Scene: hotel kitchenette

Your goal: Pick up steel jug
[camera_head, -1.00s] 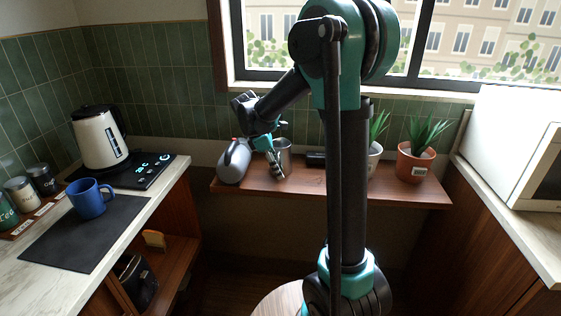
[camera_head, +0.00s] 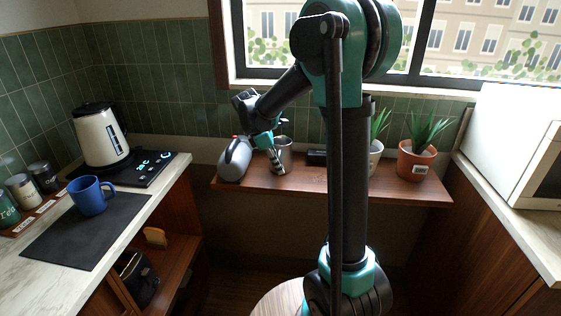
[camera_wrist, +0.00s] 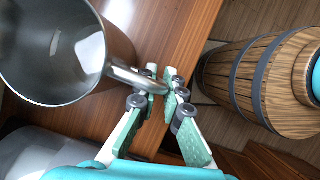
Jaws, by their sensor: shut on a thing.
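The steel jug (camera_wrist: 62,50) is a shiny open metal vessel at the left of the wrist view, its mouth toward the camera and its handle pointing right. My gripper (camera_wrist: 160,84) is shut on the end of that handle. In the head view the steel jug (camera_head: 284,154) is at the wooden shelf, partly hidden behind my gripper (camera_head: 277,164). I cannot tell whether the jug touches the shelf.
A grey rounded container (camera_head: 235,160) stands close left of the jug on the shelf (camera_head: 310,184). A small black box (camera_head: 316,157) and potted plants (camera_head: 416,161) stand to the right. A barrel-like wooden thing (camera_wrist: 262,82) shows in the wrist view.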

